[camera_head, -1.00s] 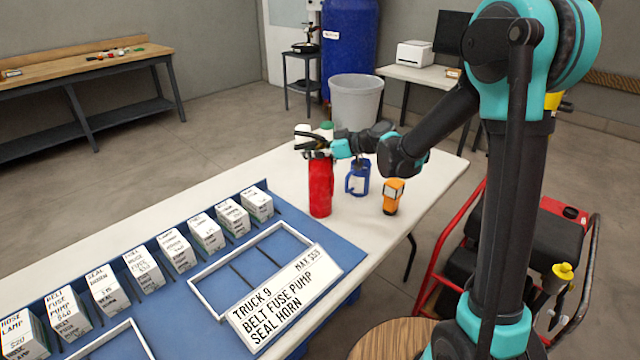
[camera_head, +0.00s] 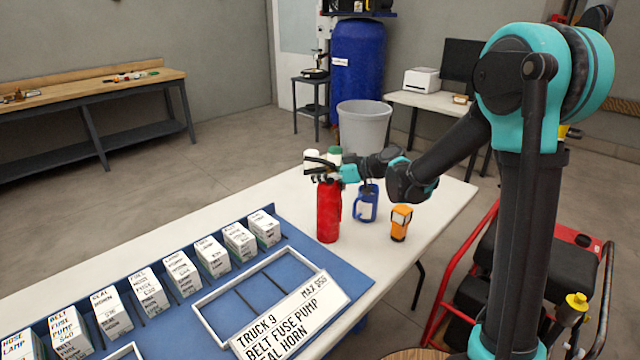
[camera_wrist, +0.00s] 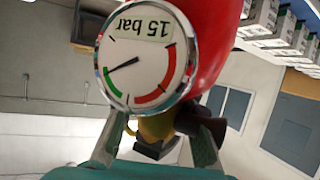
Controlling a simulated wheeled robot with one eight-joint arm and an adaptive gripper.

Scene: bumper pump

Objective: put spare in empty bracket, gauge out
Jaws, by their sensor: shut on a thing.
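The spare, a red extinguisher (camera_head: 328,212), is upright at the far part of the white table, beside the blue mat. Whether its base touches the table I cannot tell. My gripper (camera_head: 322,172) is shut on its top. In the wrist view my gripper (camera_wrist: 156,128) has a finger on each side of the neck, below the round gauge (camera_wrist: 145,65). The gauge faces the wrist camera; it reads "15 bar" upside down, with the needle towards the green band. The red body (camera_wrist: 215,35) shows behind it. The empty bracket is not in view.
A white bottle (camera_head: 311,157) and a green-topped one (camera_head: 334,151) show behind my gripper. Labelled boxes (camera_head: 212,256) and a white divided tray (camera_head: 203,313) cover the blue mat.

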